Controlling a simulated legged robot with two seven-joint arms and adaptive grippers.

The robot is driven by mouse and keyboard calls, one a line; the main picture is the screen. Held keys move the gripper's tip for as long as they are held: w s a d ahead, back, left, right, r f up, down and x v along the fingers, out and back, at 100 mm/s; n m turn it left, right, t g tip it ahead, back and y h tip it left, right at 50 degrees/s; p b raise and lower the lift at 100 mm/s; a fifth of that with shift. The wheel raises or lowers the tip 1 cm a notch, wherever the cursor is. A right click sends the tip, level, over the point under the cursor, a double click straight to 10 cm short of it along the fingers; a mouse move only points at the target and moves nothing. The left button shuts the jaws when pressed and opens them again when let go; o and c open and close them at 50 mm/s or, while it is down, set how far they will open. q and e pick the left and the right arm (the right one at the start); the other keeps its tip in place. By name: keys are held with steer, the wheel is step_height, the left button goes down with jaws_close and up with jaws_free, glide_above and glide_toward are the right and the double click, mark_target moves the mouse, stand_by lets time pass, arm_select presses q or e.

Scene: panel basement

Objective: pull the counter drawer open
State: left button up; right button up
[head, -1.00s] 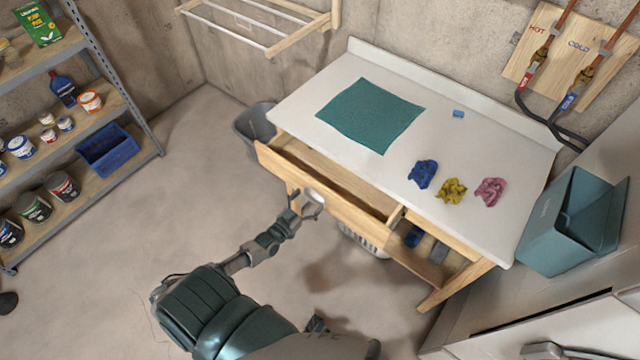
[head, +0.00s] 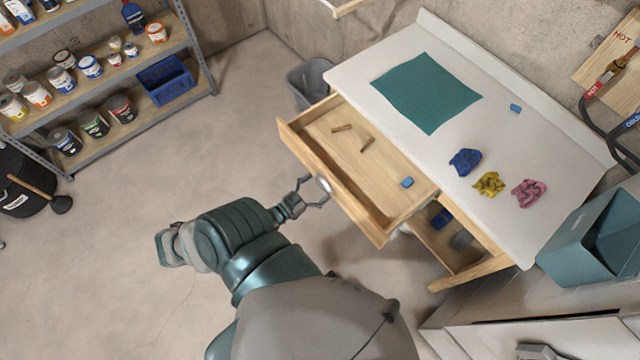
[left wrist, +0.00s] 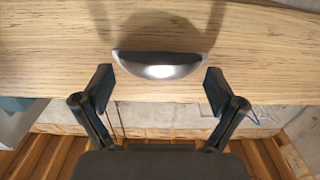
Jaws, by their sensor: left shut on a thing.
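The counter drawer (head: 345,195) is pulled well out of the wooden counter, and its inside shows in the head view. Its front carries a curved metal cup handle (head: 323,184), which also shows in the left wrist view (left wrist: 157,65). My left gripper (head: 314,191) is at the drawer front, shut on this handle. In the left wrist view its two fingers (left wrist: 159,89) stand at either side of the handle's ends. Two small brown pieces (head: 366,144) and a blue block (head: 407,182) lie in the drawer. My right gripper is out of view.
The white countertop (head: 385,58) bears a green mat (head: 427,92) and several crumpled cloths. An open compartment (head: 462,252) is right of the drawer. A grey bin (head: 312,82) stands behind it. Shelves are at far left; floor left of the drawer is clear.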

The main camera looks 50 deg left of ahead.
arm_select(q)
steer(key=shift+w+a+r, duration=0.1)
steer(key=o, duration=1.3)
steer(key=shift+s, duration=0.5)
steer(key=s+a, duration=0.1)
steer(key=s, duration=1)
